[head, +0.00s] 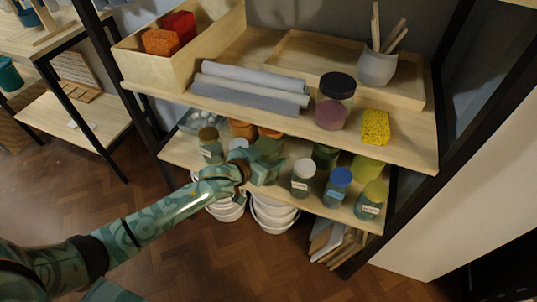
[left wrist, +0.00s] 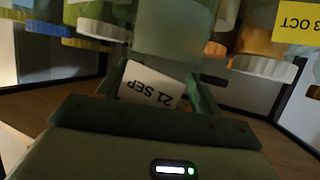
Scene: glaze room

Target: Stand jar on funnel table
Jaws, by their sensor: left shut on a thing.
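My left gripper (head: 268,172) reaches in from the left to the lower shelf's front row of jars. It is shut on a jar, a greenish one with a "21 SEP" label, which shows between the fingers in the left wrist view (left wrist: 172,28). The label appears upside down there. In the head view the gripper hides much of the held jar, and I cannot tell whether it still touches the shelf. My right gripper is not in view. I cannot pick out a funnel table.
White buckets (head: 272,217) stand below.

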